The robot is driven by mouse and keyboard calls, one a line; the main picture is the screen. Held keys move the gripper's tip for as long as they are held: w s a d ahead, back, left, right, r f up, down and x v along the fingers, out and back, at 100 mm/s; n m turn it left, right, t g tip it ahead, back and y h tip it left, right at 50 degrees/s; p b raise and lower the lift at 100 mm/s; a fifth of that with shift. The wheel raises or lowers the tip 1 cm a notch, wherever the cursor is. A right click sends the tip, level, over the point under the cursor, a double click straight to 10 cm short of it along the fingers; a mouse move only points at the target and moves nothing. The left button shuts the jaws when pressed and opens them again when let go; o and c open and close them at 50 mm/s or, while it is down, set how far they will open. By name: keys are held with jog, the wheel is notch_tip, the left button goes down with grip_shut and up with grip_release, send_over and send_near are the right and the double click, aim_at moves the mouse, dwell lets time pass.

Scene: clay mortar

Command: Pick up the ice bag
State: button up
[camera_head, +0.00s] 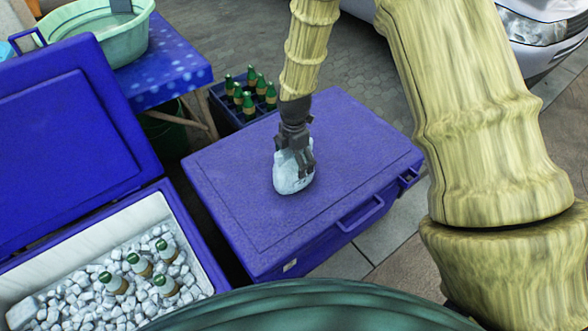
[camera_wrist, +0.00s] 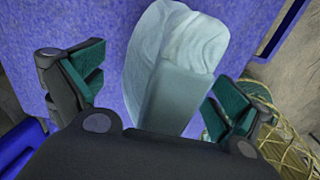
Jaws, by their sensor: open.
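The ice bag (camera_head: 291,178) is a pale, whitish-blue bag standing on the closed lid of a blue cooler (camera_head: 345,140). My gripper (camera_head: 296,160) is directly over it, pointing down, with its fingers around the bag's upper part. In the wrist view the ice bag (camera_wrist: 175,65) stands between my gripper's two green-padded fingers (camera_wrist: 155,95), which are spread. A gap shows between each finger and the bag. The dark gripper body hides the near end of the bag in the wrist view.
An open blue cooler (camera_head: 185,235) with ice and several green-topped bottles stands at the left. Its raised lid (camera_head: 70,140) is close by. A crate of bottles (camera_head: 228,113) stands behind. A basin (camera_head: 110,35) rests on a blue table (camera_head: 165,65). A car (camera_head: 530,35) is at the upper right.

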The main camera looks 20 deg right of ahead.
jog(key=c, duration=1.6)
